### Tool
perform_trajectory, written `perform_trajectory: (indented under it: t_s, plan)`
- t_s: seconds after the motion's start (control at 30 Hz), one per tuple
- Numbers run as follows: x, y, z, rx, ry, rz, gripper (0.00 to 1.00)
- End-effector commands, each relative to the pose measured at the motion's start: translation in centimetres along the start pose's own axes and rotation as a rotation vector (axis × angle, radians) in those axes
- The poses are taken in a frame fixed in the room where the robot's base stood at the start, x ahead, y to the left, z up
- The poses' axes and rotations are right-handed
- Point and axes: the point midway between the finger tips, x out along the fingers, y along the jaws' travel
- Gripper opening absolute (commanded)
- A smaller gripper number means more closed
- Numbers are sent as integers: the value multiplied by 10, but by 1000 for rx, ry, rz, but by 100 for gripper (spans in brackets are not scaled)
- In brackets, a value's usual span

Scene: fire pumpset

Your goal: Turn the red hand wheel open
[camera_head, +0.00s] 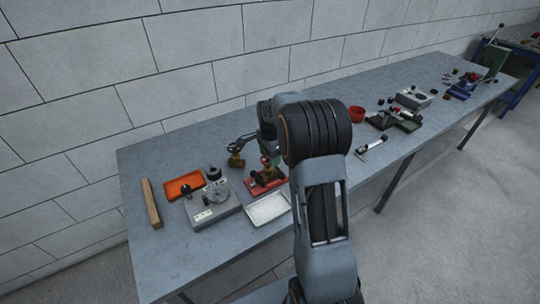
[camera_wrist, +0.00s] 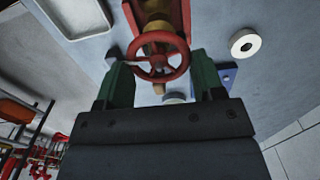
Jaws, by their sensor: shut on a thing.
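The red hand wheel (camera_wrist: 158,57) is in the upper middle of the wrist view, on a brass valve (camera_wrist: 157,22) fixed to a red base (camera_wrist: 186,14). My gripper (camera_wrist: 161,63) has its two green fingers on either side of the wheel, shut on its rim. In the head view the brass valve (camera_head: 266,175) sits on its red base (camera_head: 255,189) on the bench. The red wheel (camera_head: 266,160) shows only in small part there, and my arm hides most of the gripper.
On the grey bench (camera_head: 165,255), a second brass valve (camera_head: 236,160) stands left of the red wheel. A white tray (camera_head: 268,208), a grey device (camera_head: 212,205) and an orange tray (camera_head: 184,186) are close by. A red bowl (camera_head: 357,114) stands farther right. A wall runs behind.

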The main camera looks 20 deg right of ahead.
Motion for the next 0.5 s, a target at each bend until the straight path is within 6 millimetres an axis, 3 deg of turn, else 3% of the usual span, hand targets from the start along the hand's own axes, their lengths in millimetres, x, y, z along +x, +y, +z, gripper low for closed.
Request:
perform_trajectory:
  t_s: [0.5]
  plan:
    - [-1, -4, 1, -491, 0, -1, 38]
